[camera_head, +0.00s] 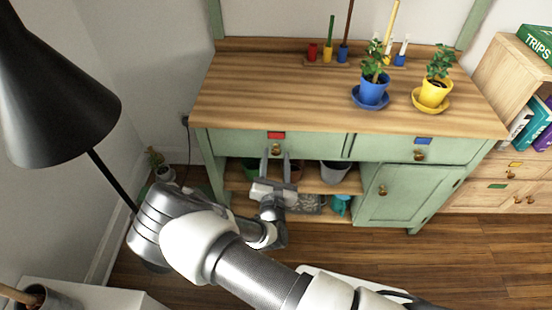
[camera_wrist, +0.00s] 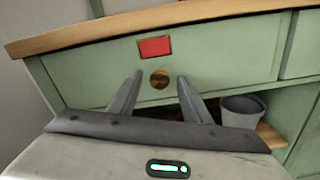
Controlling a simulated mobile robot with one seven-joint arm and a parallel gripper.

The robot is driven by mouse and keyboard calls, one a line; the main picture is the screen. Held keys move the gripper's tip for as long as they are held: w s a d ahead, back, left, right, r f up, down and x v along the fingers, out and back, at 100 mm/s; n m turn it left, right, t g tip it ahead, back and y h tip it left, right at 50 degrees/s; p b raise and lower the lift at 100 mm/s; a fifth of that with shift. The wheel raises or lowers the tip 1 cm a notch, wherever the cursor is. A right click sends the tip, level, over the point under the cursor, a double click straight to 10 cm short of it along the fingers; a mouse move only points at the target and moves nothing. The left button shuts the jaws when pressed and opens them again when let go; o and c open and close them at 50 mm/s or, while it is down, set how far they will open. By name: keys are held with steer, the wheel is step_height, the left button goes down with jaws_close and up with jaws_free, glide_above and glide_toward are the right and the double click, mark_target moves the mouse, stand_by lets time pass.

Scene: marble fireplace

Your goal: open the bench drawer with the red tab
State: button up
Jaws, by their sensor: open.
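The green bench drawer (camera_head: 315,145) with the red tab (camera_head: 276,135) is in the left half of the bench front, under the wooden top. It looks shut. In the wrist view the red tab (camera_wrist: 155,47) sits just above a round brass knob (camera_wrist: 160,79). My gripper (camera_head: 276,153) is in front of this drawer. In the wrist view my gripper (camera_wrist: 158,82) is open, with one finger on each side of the knob. I cannot tell whether the fingers touch it. In the head view the gripper partly hides the knob.
A second drawer with a blue tab (camera_head: 422,141) and a green cupboard door (camera_head: 407,193) are to the right. Potted plants stand on the wooden top (camera_head: 290,95). A grey pot (camera_head: 334,172) is on the shelf below. A black lamp (camera_head: 55,100) stands at the left.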

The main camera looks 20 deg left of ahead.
steer(key=shift+w+a, duration=0.15)
steer(key=shift+w, duration=0.45)
jaws_close()
steer(key=shift+s+d+r+p, duration=0.1)
steer(key=shift+s+d+p, duration=0.1)
steer(key=shift+s+p, duration=0.35)
steer(key=p+v, duration=0.5)
steer(key=v, duration=1.7)
jaws_free()
